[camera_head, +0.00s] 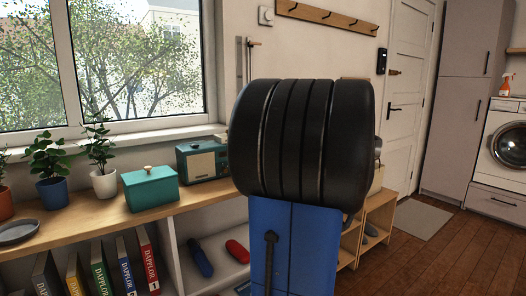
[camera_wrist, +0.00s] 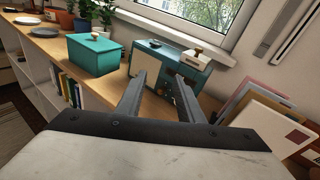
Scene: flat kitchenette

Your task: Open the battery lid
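A teal radio (camera_head: 203,163) with a cream front panel stands on the wooden shelf top below the window. The radio also shows in the wrist view (camera_wrist: 170,57), ahead of my gripper. A cream lid-like piece with a small brown knob (camera_wrist: 198,61) sits at the radio's right end there; I cannot tell for certain that it is the battery lid. My gripper (camera_wrist: 161,80) is open, its two grey fingers apart and pointing at the radio. Nothing is visible between them. They overlap the radio's lower front in the picture; contact cannot be told. My arm hides the gripper in the head view.
A teal box with a knobbed lid (camera_head: 150,189) stands left of the radio, then potted plants (camera_head: 102,167) and a grey dish (camera_head: 18,232). Framed boards (camera_wrist: 262,112) lean right of the radio. The window (camera_head: 130,66) is behind.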

